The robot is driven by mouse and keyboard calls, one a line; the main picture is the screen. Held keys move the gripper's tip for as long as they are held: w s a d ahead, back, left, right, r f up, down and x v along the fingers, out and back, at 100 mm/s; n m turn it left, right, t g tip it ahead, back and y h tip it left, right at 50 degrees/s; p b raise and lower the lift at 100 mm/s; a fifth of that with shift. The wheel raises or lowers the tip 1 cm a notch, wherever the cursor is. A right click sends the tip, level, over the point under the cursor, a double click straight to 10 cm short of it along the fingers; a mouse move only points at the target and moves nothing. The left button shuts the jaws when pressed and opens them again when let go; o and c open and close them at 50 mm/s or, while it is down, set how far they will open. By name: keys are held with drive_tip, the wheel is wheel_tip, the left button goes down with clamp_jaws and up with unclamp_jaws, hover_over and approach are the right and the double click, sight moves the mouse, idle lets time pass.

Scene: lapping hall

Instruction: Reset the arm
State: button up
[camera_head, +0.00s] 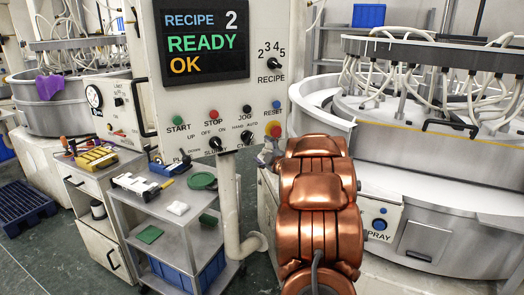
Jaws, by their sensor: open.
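A control panel (200,105) stands upright at the centre left. Its screen (203,42) reads RECIPE 2, READY, OK. A blue RESET button (276,104) sits near the panel's right edge, with a red mushroom button (273,129) on a yellow base below it. My copper arm reaches up from the bottom, right of the panel. My gripper (266,151) is mostly hidden by the arm; only a small grey part shows below the red button, and I cannot tell whether it touches the panel. Nothing is visibly held.
A grey trolley (160,205) with tools, a green disc and blue bins stands below the panel. A large lapping machine (440,160) with hoses fills the right, with a SPRAY button box (380,222). A white cabinet (98,230) stands at left. Open floor (60,265) shows at lower left.

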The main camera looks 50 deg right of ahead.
idle(0.3)
drive_tip(key=s+a+f+m+g, duration=0.2)
drive_tip(key=s+a+g, duration=0.15)
drive_tip(key=a, duration=0.45)
drive_tip(key=s+a+f+m+g, duration=0.2)
drive_tip(key=s+a+m+g, duration=0.15)
drive_tip(key=a, duration=0.55)
drive_tip(key=s+a+f+m+g, duration=0.1)
drive_tip(key=s+a+m+g, duration=0.2)
drive_tip(key=a, duration=0.5)
drive_tip(key=s+a+f+g+y, duration=0.2)
drive_tip(key=s+a+g, duration=0.2)
drive_tip(key=s+a, duration=0.7)
drive_tip(key=s+a+f+g+y, duration=0.2)
drive_tip(key=s+a+g, duration=0.3)
drive_tip(key=s+a, duration=0.7)
drive_tip(key=s+y, duration=0.1)
drive_tip(key=s, duration=0.4)
drive_tip(key=shift+s+a+y, duration=0.25)
drive_tip(key=shift+y, duration=0.05)
